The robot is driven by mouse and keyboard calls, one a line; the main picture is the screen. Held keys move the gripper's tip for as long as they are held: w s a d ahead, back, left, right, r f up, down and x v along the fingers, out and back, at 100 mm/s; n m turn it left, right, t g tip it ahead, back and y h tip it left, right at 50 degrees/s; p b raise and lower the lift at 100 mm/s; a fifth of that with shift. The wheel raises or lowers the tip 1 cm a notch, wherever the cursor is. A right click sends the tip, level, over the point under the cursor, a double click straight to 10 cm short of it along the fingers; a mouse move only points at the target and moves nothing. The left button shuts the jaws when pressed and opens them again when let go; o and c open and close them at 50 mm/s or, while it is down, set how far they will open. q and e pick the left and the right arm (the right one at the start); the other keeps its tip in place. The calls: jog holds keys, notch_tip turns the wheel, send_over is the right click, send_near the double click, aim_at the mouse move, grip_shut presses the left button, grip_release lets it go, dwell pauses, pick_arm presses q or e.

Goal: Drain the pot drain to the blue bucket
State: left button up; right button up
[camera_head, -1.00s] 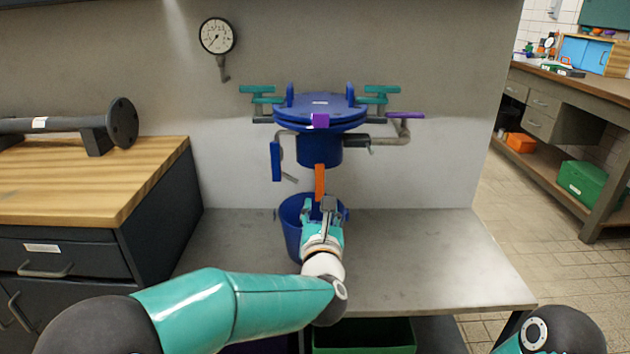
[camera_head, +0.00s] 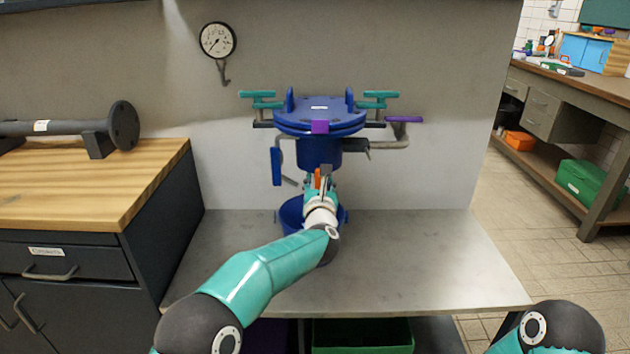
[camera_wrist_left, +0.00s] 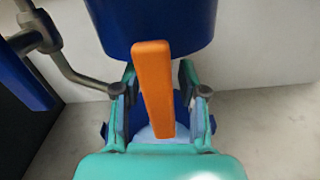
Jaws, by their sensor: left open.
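The blue pot (camera_head: 320,152) with a lidded top is mounted on the wall above the steel bench. Its orange drain handle (camera_wrist_left: 154,90) hangs below the pot in the left wrist view; in the head view only a bit of it (camera_head: 317,178) shows. My left gripper (camera_head: 319,180) is open, with its fingers on either side of the orange handle; I cannot tell whether they touch it. The blue bucket (camera_head: 291,214) stands on the bench under the pot, partly hidden behind my gripper. Some light blue shows inside it in the wrist view. My right gripper is out of view.
Teal clamps (camera_head: 262,95) and a purple handle (camera_head: 404,119) flank the pot lid. A blue lever (camera_head: 276,166) hangs left of the pot. A gauge (camera_head: 218,40) is on the wall. The bench (camera_head: 430,250) is clear at right. A wooden worktop (camera_head: 90,190) stands at left.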

pick_arm(q)
grip_shut()
jog(key=shift+a, duration=0.25)
jog(key=shift+d, duration=0.1)
jog(key=shift+r+m, duration=0.1)
jog(key=shift+m, duration=0.2)
jog(key=m+b, duration=0.1)
jog(key=m, duration=0.3)
jog(key=shift+d+r, duration=0.1)
jog(key=m, duration=0.4)
jog(key=shift+d, duration=0.15)
dwell(1.1)
